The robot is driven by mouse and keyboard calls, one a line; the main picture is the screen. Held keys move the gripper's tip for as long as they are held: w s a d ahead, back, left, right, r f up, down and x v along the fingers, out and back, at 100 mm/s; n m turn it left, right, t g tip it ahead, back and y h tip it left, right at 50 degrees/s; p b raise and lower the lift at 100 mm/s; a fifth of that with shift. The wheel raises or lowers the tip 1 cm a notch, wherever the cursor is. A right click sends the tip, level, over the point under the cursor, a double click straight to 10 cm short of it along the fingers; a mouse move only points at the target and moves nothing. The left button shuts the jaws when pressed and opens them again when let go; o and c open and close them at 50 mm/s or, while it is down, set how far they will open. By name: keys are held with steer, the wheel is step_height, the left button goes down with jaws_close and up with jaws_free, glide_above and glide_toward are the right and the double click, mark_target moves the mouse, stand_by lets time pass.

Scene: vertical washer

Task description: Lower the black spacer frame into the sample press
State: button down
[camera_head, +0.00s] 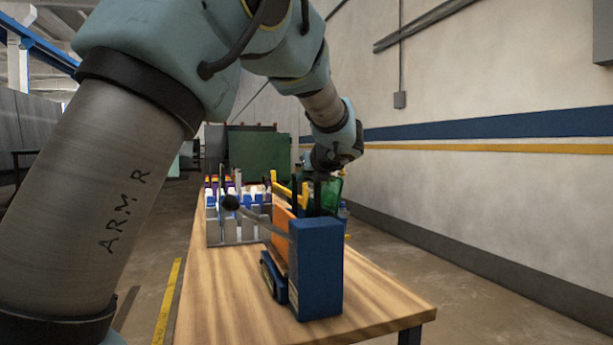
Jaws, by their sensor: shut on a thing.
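My gripper (324,168) hangs at the end of my arm above the far part of the wooden table, pointing down. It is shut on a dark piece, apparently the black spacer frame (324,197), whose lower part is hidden. The sample press seems to be the blue block assembly (317,272) at the near part of the table, with an orange plate (282,229) and a lever ending in a black ball (230,202). The dark piece shows just above and behind the blue block; I cannot tell whether it touches the press. The press opening is hidden from this side.
The wooden table (227,305) has free room at its near left and near right. A grey rack (222,230) with several upright pieces stands left of the press. Yellow (282,190) and green (333,190) items stand close around the gripper. A wall runs along the right.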

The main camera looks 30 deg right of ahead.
steer(key=c, duration=0.7)
jaws_free()
steer(key=shift+c, duration=0.2)
step_height(320, 180, up, 8)
steer(key=p, duration=0.7)
steer(key=shift+p, duration=0.3)
steer(key=shift+f, duration=0.1)
